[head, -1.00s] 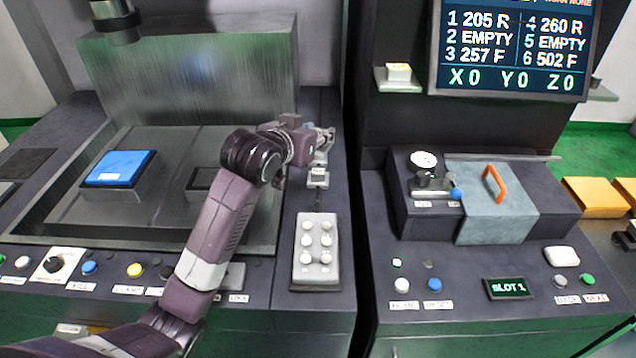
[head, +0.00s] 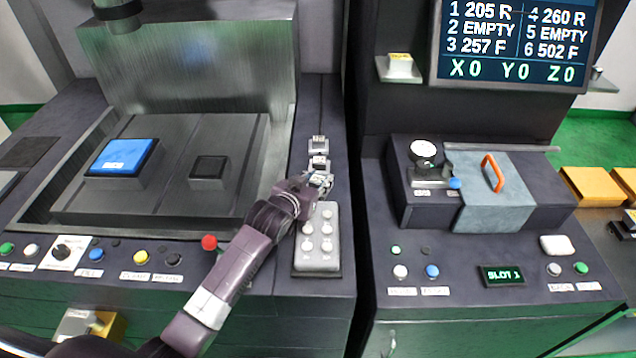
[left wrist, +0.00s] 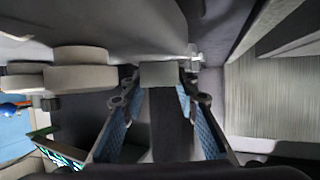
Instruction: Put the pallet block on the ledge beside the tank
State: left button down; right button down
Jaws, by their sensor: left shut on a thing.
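The ledge (head: 337,120) is the dark strip to the right of the tank (head: 281,150). My left gripper (head: 321,183) is over this ledge, just behind the grey button pendant. In the left wrist view, its blue-padded fingers (left wrist: 160,78) are shut on a small grey block, the pallet block (left wrist: 160,75). In the head view the fingers mostly hide it. Two small grey blocks, one farther back (head: 318,143) and one nearer (head: 318,163), stand in line beyond the gripper. I cannot tell whether the held block touches the ledge.
The button pendant (head: 316,262) lies close in front of the gripper. Inside the tank are a blue-topped block (head: 122,158) and a dark-topped block (head: 209,170). A red knob (head: 209,242) is beside my forearm. The right console (head: 480,250) stands across a gap.

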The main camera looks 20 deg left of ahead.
pick_arm(q)
jog(key=shift+f, duration=0.9)
jog(key=c, duration=1.5)
grip_release()
jog(key=shift+f, duration=0.1)
jog(key=shift+s, duration=0.1)
jog(key=b+v, duration=0.1)
jog(key=v, duration=1.1)
